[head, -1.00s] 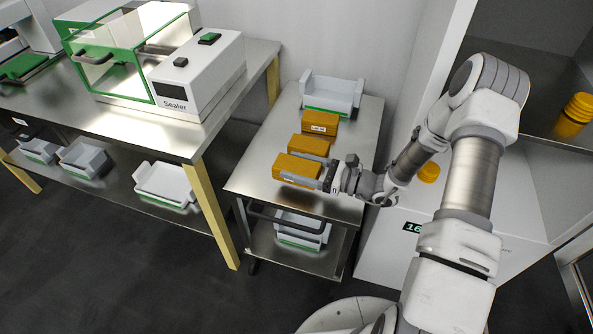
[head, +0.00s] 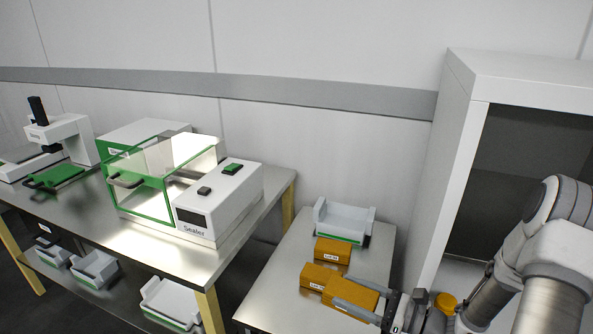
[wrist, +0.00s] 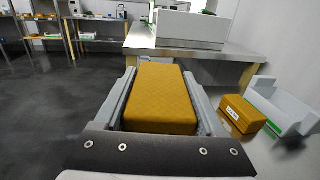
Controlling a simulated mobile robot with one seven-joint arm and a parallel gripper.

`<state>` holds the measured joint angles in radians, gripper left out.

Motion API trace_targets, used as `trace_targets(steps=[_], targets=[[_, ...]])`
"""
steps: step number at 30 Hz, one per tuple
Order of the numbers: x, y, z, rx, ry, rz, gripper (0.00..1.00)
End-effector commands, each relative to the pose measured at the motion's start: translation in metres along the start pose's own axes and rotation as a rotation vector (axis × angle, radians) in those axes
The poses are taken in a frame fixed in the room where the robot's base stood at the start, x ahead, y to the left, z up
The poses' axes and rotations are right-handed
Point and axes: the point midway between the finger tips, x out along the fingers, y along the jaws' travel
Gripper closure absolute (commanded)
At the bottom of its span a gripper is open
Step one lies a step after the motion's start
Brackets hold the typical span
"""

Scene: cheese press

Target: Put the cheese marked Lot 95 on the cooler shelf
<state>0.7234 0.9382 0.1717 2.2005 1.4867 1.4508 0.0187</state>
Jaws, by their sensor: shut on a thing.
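My gripper (head: 345,291) is shut on an orange cheese block (head: 357,292), with one finger along each long side. The held cheese (wrist: 160,98) fills the middle of the wrist view, between the fingers, and appears raised above the cart. Its label does not show. A second cheese block (head: 318,274) lies on the cart just left of the held one. A third cheese block (head: 332,251) lies behind, by the tray. Both have white labels too small to read surely. The white cooler (head: 452,150) stands open at the right; my arm hides much of its inside.
The steel cart top (head: 285,262) has a white tray (head: 345,218) at its back. The bench with the sealer (head: 215,205) stands to the left.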

Motion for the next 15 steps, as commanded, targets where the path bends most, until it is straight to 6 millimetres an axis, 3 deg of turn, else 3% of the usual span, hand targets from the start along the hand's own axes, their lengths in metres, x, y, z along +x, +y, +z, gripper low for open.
trace_targets(steps=[7, 15], targets=[[0.021, -0.025, 0.035, -0.005, -0.015, -0.244, 1.00], [0.021, -0.045, 0.061, -0.004, 0.013, -0.518, 1.00]])
